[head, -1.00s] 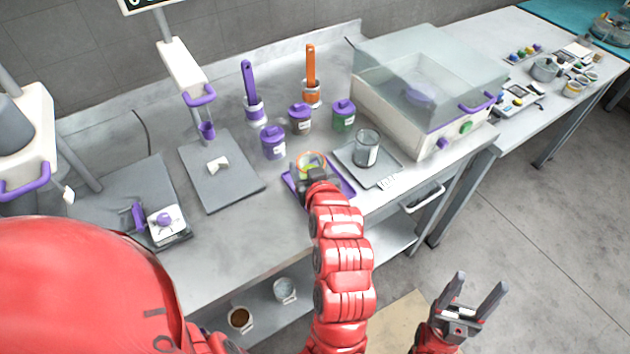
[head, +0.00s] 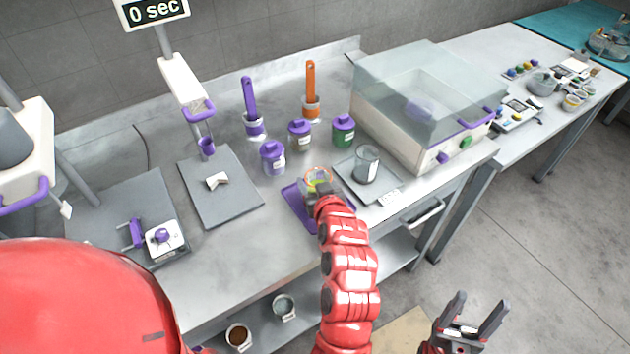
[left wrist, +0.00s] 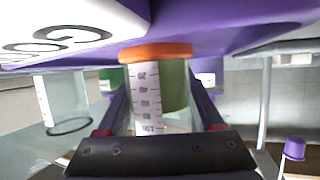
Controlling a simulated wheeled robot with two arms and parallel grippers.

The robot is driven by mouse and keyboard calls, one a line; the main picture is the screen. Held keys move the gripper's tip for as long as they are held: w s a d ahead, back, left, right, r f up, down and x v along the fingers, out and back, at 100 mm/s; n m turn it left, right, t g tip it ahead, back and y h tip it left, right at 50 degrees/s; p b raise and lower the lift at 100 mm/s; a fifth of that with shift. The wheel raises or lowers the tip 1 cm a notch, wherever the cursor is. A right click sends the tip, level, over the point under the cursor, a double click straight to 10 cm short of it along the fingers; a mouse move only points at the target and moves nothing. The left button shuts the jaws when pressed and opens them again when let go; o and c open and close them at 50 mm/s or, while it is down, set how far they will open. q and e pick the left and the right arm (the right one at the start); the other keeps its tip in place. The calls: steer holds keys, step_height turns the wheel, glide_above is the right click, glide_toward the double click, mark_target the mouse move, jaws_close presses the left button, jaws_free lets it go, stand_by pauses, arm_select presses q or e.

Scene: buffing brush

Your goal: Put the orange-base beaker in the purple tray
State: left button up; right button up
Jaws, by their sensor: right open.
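The orange-base beaker (left wrist: 158,95) stands between my left gripper's fingers in the left wrist view, which shows the scene upside down. Its orange base is at or close to the purple tray (left wrist: 225,25); I cannot tell whether they touch. In the head view the beaker (head: 317,178) is over the purple tray (head: 293,200), partly hidden by my left gripper (head: 322,190). This gripper is shut on the beaker, with a finger on each side. My right gripper (head: 482,300) is open and empty, off the table's front edge at lower right.
A grey tray (head: 352,184) with a clear beaker (head: 367,162) is just right of the purple tray. Purple-lidded jars (head: 273,160) and two brushes (head: 310,90) stand behind. A covered machine (head: 420,115) is at the back right. The left front of the table has free room.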

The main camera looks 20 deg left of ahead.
arm_select(q)
steer(key=o, duration=0.4)
steer(key=shift+r+p, duration=0.3)
steer(key=shift+s+d+f, duration=0.1)
steer(key=shift+s+d, duration=0.1)
steer(key=b+v, duration=0.2)
steer(key=v, duration=0.6)
steer(key=shift+s+d, duration=0.1)
steer(key=shift+d, duration=0.05)
steer(key=shift+r+p+v, duration=0.25)
steer(key=shift+p+v, duration=0.6)
steer(key=shift+v, duration=0.3)
steer(key=shift+s+d, duration=0.15)
steer(key=shift+s, duration=0.2)
